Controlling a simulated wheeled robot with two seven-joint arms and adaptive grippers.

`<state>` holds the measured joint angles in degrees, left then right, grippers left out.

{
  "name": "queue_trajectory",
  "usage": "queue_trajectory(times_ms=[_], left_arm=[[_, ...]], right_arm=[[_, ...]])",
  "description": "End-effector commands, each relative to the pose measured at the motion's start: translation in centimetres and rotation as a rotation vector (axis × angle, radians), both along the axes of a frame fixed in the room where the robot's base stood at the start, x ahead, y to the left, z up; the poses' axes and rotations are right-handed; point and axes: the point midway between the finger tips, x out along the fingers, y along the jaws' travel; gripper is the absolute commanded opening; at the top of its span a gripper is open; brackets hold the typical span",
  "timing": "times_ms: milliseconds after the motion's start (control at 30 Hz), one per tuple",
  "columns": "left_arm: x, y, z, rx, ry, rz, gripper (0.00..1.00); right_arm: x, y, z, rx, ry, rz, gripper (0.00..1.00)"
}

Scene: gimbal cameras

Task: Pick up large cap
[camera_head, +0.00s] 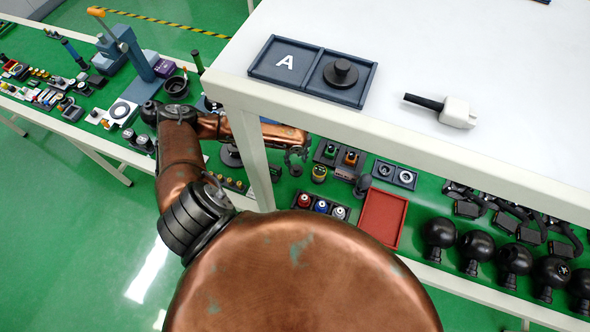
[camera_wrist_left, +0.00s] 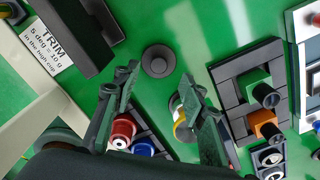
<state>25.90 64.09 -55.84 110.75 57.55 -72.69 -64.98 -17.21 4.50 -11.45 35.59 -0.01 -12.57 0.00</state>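A dark grey round cap (camera_wrist_left: 158,61) with a raised centre knob lies on the green surface in the left wrist view. My left gripper (camera_wrist_left: 160,85) is open, its fingertips below and to either side of the cap in that picture, with nothing between them. In the head view my left gripper (camera_head: 297,152) hangs over the green lower table beside the white table's leg. A black flanged cap (camera_head: 341,76) sits in the right compartment of the dark blue tray (camera_head: 285,84) marked A, on the white table. My right gripper is not in view.
Close by are a yellow-ringed part (camera_wrist_left: 182,125), red (camera_wrist_left: 123,129) and blue parts in a holder, and a dark tray with green and orange parts (camera_wrist_left: 262,95). The white table (camera_head: 500,110) overhangs the green one. A red tray (camera_head: 383,217) lies to the right.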

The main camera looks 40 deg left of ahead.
Motion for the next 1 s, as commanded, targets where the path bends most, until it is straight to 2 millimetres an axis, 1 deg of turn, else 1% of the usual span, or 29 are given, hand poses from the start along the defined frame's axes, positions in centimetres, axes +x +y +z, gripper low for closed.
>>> queue_trajectory(times_ms=[100, 300, 433, 633, 1000], left_arm=[[-0.2, 0.0, -1.5, 0.0, 0.004, 0.002, 0.39], [-0.2, 0.1, -4.3, 0.0, 0.003, 0.003, 0.39], [-0.2, 0.1, -5.1, 0.002, 0.004, 0.002, 0.39], [-0.2, 0.1, -5.2, 0.002, 0.004, 0.001, 0.39], [-0.2, 0.1, -5.2, 0.002, 0.004, 0.001, 0.14]], right_arm=[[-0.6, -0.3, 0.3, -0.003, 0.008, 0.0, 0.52], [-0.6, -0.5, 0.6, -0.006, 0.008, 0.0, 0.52], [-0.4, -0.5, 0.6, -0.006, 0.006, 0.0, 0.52], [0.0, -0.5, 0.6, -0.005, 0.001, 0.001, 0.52], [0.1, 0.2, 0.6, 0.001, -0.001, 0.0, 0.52]])
